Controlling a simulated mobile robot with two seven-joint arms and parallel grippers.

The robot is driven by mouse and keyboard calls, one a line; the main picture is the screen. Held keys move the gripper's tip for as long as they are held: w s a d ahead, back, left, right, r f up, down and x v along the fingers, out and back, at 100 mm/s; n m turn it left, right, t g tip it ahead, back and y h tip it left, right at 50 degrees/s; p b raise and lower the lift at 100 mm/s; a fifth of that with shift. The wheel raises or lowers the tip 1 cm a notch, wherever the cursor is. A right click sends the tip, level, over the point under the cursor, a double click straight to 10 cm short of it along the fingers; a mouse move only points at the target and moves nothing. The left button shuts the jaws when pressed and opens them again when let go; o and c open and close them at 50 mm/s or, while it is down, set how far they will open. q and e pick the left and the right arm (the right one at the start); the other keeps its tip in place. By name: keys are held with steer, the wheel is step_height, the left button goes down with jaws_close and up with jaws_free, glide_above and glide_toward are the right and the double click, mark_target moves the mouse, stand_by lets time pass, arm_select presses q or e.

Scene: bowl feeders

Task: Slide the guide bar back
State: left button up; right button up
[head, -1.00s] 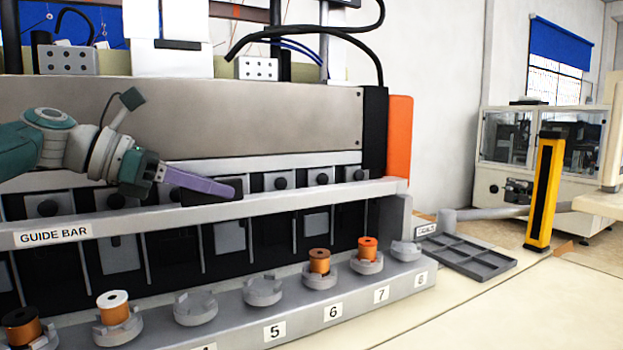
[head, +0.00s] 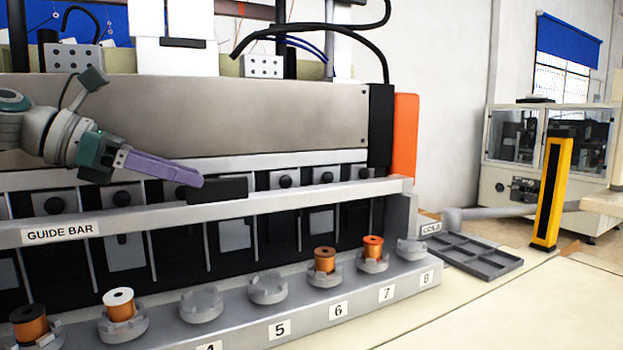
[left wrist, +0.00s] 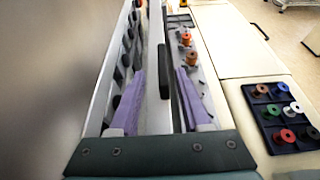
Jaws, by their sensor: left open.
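The guide bar (head: 150,224) is a long grey rail with a "GUIDE BAR" label, running across the front of the machine above a row of cups. A black block-shaped handle (head: 222,189) stands on its upper edge. My left gripper (head: 196,183) has purple fingers and is open, its tips by the handle's left end. In the left wrist view the fingers (left wrist: 160,74) lie on either side of the bar, with the black handle (left wrist: 164,62) ahead between their tips, closer to the right finger. Contact cannot be told. My right gripper is not in view.
Below the bar, a grey ledge (head: 240,328) carries numbered cups, some with copper spools (head: 325,260). A dark divided tray (head: 480,258) lies right of the machine. A yellow post (head: 551,192) stands beyond. The left wrist view shows a tray (left wrist: 262,128) of coloured spools.

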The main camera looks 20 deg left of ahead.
arm_select(q)
steer(key=v, duration=0.4)
steer(key=shift+s+a+r, duration=0.1)
steer(key=shift+s+a, duration=0.1)
